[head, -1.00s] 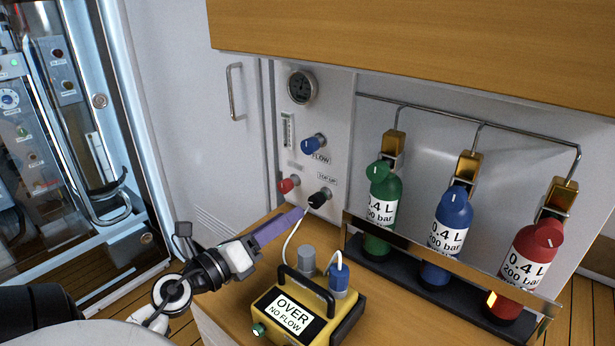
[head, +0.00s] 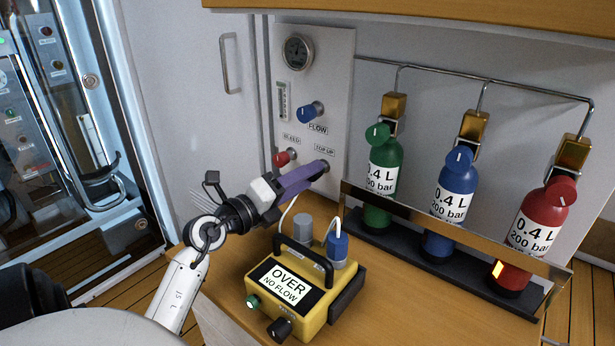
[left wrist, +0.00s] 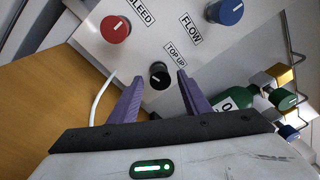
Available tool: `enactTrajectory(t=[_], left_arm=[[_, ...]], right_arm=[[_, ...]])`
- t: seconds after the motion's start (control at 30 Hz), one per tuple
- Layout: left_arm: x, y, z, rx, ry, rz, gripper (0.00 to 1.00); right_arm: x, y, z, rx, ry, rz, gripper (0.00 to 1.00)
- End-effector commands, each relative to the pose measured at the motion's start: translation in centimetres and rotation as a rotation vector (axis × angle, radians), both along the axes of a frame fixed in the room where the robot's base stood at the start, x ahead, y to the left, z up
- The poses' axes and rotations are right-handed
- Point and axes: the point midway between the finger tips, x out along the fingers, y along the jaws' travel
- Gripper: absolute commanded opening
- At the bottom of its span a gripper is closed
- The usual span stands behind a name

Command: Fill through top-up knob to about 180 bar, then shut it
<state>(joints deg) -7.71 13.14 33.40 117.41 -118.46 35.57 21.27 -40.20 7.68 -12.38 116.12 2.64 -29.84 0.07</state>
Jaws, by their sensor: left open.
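The black top-up knob (left wrist: 159,77) shows in the left wrist view, between and just beyond the tips of my left gripper (left wrist: 160,84), whose purple jaws stand apart and empty. In the head view my left gripper (head: 318,168) reaches the panel at the TOP UP label and covers most of that knob. The round gauge (head: 298,52) sits at the panel's top; its reading is too small to tell. The blue flow knob (head: 311,111) is above, and the red bleed knob (head: 283,158) is left of the gripper. My right gripper is not in view.
A yellow meter (head: 310,304) reading OVER, NO FLOW stands on the wooden bench below the gripper, with a white hose (left wrist: 99,98) near the panel. Green (head: 382,168), blue (head: 455,202) and red (head: 533,230) bottles stand in a rack at right.

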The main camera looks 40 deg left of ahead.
Motion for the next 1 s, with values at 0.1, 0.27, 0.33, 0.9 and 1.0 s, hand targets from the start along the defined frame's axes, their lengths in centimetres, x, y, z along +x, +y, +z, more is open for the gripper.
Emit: enactTrajectory(t=[0.1,0.27,0.33,0.9,1.0], left_arm=[[0.84,-0.01,0.03,-0.001,-0.001,-0.001,0.43],[1.06,0.0,-0.03,0.0,0.001,0.001,0.43],[1.05,0.0,-0.03,0.0,0.001,0.001,0.43],[1.0,0.01,0.01,0.021,0.005,0.0,0.03],[1.0,0.01,0.09,0.054,0.009,0.0,0.03]], right_arm=[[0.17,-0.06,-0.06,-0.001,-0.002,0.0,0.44],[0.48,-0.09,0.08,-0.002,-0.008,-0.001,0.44],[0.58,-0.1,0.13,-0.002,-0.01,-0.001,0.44],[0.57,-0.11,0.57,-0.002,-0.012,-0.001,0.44],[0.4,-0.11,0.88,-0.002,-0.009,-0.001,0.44]])
